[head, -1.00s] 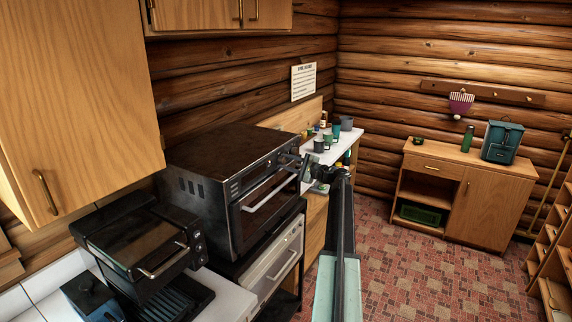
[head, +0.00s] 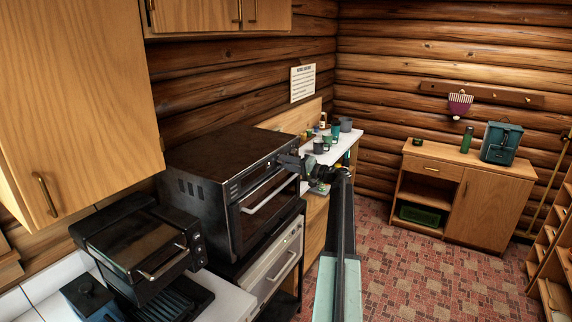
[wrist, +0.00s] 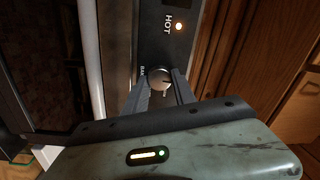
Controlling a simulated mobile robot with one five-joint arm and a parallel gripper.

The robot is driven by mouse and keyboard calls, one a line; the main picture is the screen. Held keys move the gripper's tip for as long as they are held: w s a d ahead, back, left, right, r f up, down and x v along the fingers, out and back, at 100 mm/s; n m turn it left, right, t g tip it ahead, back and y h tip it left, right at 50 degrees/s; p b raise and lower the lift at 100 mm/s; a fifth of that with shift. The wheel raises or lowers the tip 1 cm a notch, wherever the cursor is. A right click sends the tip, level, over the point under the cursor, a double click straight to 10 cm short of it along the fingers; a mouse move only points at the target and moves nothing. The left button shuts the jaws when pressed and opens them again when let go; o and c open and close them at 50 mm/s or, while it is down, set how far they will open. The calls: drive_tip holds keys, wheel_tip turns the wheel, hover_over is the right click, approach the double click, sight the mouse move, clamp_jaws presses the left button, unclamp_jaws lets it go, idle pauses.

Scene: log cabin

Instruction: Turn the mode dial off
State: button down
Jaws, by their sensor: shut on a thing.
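In the wrist view the round metal mode dial (wrist: 160,77) sits on the dark panel, below the word HOT and a lit orange lamp (wrist: 179,27). My gripper (wrist: 160,86) is at the dial with one finger on each side, shut on it. Lettering beside the dial is partly covered by the fingers.
A smaller toaster oven (head: 140,240) stands at the lower left. A white-fronted appliance (head: 275,275) is below the oven. Cups (head: 346,125) and jars stand on the white counter beyond. A wooden cabinet (head: 485,200) is at the right. Tiled floor lies open between.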

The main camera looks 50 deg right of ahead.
drive_tip(key=shift+s+a+f+n, duration=0.1)
drive_tip(key=shift+n, duration=0.7)
drive_tip(key=c, duration=1)
unclamp_jaws()
drive_tip(key=v, duration=0.7)
drive_tip(key=shift+s, duration=0.35)
